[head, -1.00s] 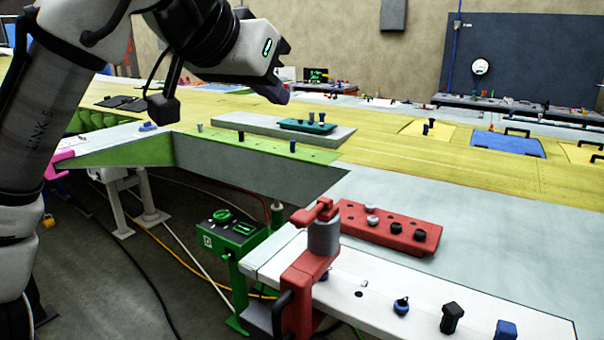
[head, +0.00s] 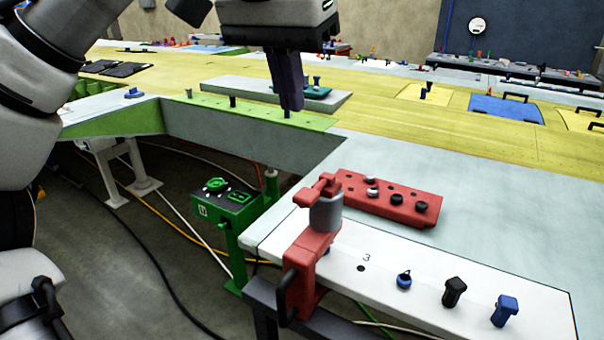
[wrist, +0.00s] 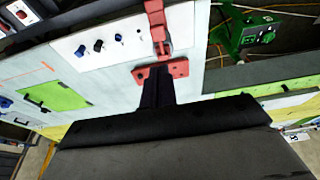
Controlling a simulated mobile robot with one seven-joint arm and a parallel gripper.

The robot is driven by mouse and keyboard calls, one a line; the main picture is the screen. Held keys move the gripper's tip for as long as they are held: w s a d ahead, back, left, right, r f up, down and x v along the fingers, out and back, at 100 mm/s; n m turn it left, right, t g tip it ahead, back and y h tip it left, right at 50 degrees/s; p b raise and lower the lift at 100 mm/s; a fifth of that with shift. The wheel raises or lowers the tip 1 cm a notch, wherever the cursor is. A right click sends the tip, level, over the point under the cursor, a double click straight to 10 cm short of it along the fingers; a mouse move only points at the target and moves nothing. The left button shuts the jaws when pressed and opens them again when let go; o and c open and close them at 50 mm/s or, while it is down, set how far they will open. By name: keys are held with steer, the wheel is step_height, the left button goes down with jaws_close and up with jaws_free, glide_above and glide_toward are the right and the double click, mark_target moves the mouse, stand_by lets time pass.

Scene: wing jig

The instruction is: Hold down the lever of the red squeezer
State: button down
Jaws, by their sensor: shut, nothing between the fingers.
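The red squeezer (head: 310,253) is fixed at the front edge of the white panel, with a grey cylinder near its top and a red arm above that. A black handle (head: 283,293) hangs on its lower left side; I cannot tell whether this is the lever. The squeezer also shows at the top of the wrist view (wrist: 158,30). My gripper (head: 291,108) points down with its dark fingers shut and empty. In the head view it appears above and behind the squeezer, clearly apart from it. In the wrist view my fingers (wrist: 157,88) partly cover the red block.
A red block (head: 385,200) with several knobs lies just behind the squeezer. Blue and black knobs stand on the white panel (head: 430,295) to its right. A green control box (head: 225,200) stands left, below the table edge. The grey surface at right is mostly clear.

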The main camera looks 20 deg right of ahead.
steer(key=p, duration=0.2)
glide_toward(299, 201)
steer(key=d+f, duration=0.1)
steer(key=w+d+f, duration=0.1)
steer(key=f, duration=0.1)
steer(key=w+f, duration=0.1)
steer(key=shift+w+d+f, duration=0.1)
steer(key=shift+d+f, duration=0.25)
steer(key=shift+d, duration=0.05)
steer(key=shift+f, duration=0.6)
steer(key=f+h+b, duration=0.1)
steer(key=b, duration=0.1)
steer(key=shift+f+t+b, duration=0.2)
steer(key=shift+t+b, duration=0.2)
steer(key=h+b, duration=0.1)
steer(key=b, duration=0.1)
steer(key=f+t+h+b, duration=0.1)
steer(key=b, duration=0.1)
steer(key=shift+s+a+t, duration=0.2)
steer(key=shift+s+t, duration=0.05)
steer(key=shift+t, duration=0.05)
steer(key=t+h+b, duration=0.1)
steer(key=b, duration=0.1)
steer(key=f+t+h+b, duration=0.1)
steer(key=h+b, duration=0.1)
steer(key=b, duration=0.1)
steer(key=shift+s+a+f+b, duration=0.1)
steer(key=shift+s+a+b, duration=0.05)
steer(key=shift+a+b, duration=0.15)
